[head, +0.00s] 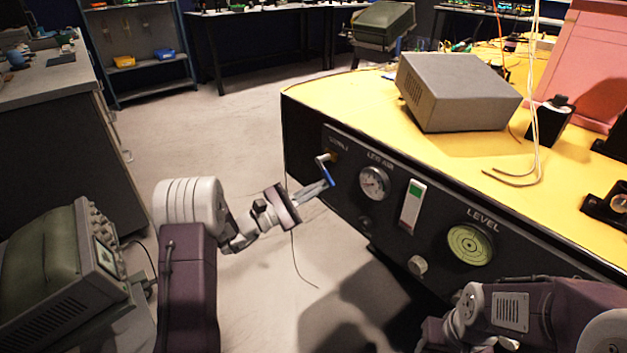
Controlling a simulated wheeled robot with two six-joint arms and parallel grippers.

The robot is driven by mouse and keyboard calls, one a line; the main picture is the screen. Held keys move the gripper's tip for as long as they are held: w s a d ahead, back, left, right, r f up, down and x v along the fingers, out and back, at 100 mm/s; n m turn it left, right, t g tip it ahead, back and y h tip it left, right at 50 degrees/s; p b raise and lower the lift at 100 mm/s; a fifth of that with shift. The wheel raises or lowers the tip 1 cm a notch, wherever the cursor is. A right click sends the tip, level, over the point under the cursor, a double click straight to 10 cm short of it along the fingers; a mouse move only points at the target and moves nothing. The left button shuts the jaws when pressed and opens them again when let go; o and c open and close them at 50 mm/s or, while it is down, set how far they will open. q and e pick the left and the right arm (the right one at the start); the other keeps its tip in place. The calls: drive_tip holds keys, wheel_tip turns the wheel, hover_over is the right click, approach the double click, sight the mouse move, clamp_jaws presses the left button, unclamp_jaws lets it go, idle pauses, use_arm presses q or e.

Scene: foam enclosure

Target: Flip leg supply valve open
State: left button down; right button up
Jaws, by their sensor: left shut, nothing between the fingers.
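The leg supply valve (324,168) is on the dark front panel of the yellow-topped table, near its left corner. It has a small blue lever that hangs down and slants to the right from a brass-coloured fitting. My left gripper (327,185) is shut and empty, with its fingertips right at the lower end of the blue lever. I cannot tell whether the fingertips touch the lever. My right arm is at the lower right, and its gripper fingers do not show.
A grey box (458,90) sits on the tabletop. Open floor lies left of the table.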

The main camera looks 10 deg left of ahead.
sight(330, 181)
use_arm(q)
drive_tip(key=n+p, duration=0.1)
drive_tip(key=d+r+n+t+p, duration=0.1)
drive_tip(key=n, duration=0.1)
drive_tip(key=s+r+n+y+p, duration=0.1)
drive_tip(key=n, duration=0.1)
drive_tip(key=shift+s+d+t, duration=0.1)
drive_tip(key=shift+d+t, duration=0.15)
drive_tip(key=shift+t, duration=0.05)
drive_tip(key=shift+d+r+n+p, duration=0.1)
drive_tip(key=shift+n+p, duration=0.3)
drive_tip(key=shift+p, duration=0.05)
drive_tip(key=shift+s+d+r+p, duration=0.25)
drive_tip(key=shift+r+p, duration=0.1)
drive_tip(key=shift+p, duration=0.1)
use_arm(e)
drive_tip(key=shift+s+d+r, duration=0.1)
drive_tip(key=shift+d+r, duration=0.05)
drive_tip(key=shift+r, duration=1.25)
drive_tip(key=shift+s+d+r, duration=0.1)
drive_tip(key=shift+d+r, duration=0.05)
drive_tip(key=shift+r, duration=1.2)
use_arm(q)
drive_tip(key=shift+r, duration=0.1)
use_arm(e)
drive_tip(key=shift+r, duration=0.1)
